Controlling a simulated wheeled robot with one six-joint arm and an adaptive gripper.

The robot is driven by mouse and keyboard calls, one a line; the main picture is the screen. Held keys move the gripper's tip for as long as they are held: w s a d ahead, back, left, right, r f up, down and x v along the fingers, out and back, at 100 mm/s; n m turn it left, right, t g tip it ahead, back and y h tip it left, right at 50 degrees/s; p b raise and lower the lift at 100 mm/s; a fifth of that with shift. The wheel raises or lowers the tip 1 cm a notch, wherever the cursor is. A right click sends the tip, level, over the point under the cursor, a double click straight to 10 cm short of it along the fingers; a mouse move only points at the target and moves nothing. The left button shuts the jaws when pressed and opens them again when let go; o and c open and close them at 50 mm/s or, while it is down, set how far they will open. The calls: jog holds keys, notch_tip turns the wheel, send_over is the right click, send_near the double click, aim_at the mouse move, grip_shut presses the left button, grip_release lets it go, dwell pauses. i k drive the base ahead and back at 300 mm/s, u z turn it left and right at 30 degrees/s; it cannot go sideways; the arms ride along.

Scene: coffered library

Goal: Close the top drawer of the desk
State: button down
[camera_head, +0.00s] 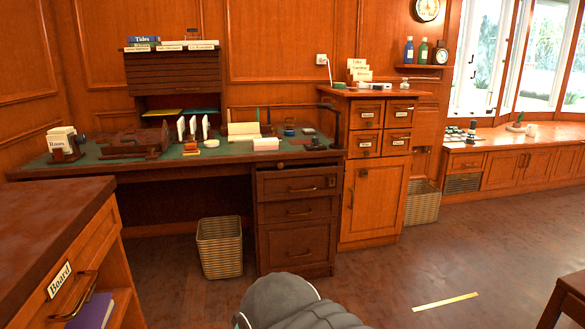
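The desk (225,160) is dark wood with a green top and stands against the panelled back wall. Its drawer pedestal is at the right end, with several drawers stacked in it. The top drawer (275,187) has a dark handle, and its front looks to stand a little out from the drawers below. How far it is open is hard to tell from here. The middle drawer (275,211) and the bottom drawer (295,243) look shut. A grey rounded part of my arm shows at the bottom centre, in front of the pedestal. My gripper is not in view.
A wicker bin (220,248) stands left of the pedestal. A lighter cabinet (372,200) adjoins its right side. A dark-topped cabinet (50,235) labelled "Board" fills the near left. Open floor (430,265) lies to the right, with a chair or table leg (565,300) at the edge.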

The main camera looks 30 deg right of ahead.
aim_at(308, 181)
jog(key=i, duration=1.1)
jog(key=z, duration=0.8)
